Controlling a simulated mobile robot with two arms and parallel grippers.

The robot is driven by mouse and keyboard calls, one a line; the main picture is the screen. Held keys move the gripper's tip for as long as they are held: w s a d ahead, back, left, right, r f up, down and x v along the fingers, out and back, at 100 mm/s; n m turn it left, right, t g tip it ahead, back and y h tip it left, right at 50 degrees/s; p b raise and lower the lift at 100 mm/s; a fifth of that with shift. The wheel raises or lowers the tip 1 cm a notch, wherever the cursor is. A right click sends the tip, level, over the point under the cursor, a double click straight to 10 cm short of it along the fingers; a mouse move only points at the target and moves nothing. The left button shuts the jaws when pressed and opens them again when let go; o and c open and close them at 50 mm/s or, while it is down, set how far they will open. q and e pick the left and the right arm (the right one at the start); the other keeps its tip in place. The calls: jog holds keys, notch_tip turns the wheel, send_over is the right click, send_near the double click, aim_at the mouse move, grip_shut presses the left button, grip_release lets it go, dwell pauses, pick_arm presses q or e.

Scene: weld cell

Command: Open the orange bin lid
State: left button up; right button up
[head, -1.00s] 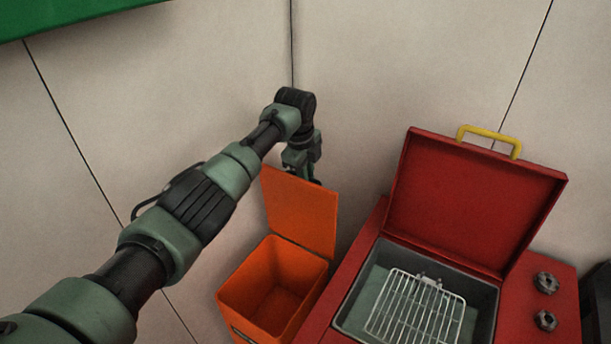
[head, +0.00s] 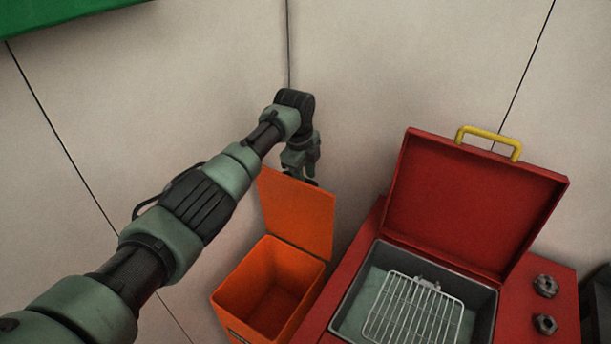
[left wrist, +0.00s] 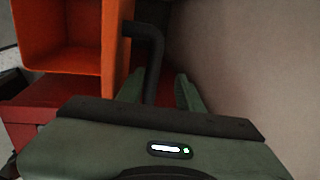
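The orange bin (head: 240,296) stands left of the red box, and I see into its empty-looking inside. Its orange lid (head: 298,215) stands raised at the back, roughly upright. My left gripper (head: 312,180) is behind the lid's top edge, its fingertips partly hidden in the head view. In the left wrist view the bin (left wrist: 62,30) is at upper left and the lid (left wrist: 112,60) shows edge-on. A black bent handle (left wrist: 152,50) from the lid passes between the open fingers of my left gripper (left wrist: 160,92), with a gap at the right finger. My right gripper is not in view.
A red box (head: 345,270) with its red lid (head: 465,205) raised stands close on the right, holding a wire rack (head: 412,308). Two dark knobs (head: 545,286) are on its right side. The pale wall (head: 390,70) is close behind the bin and my gripper.

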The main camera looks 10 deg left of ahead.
pick_arm(q)
jog(key=shift+r, duration=0.25)
jog(key=r, duration=0.2)
jog(key=r+b, duration=0.1)
jog(key=r, duration=0.1)
jog(key=s+r+b, duration=0.1)
jog(key=r, duration=0.1)
jog(key=shift+s+a+r, duration=0.1)
jog(key=shift+a+r, duration=0.1)
jog(key=shift+a, duration=0.05)
jog(key=shift+s+r, duration=0.1)
jog(key=shift+r, duration=0.4)
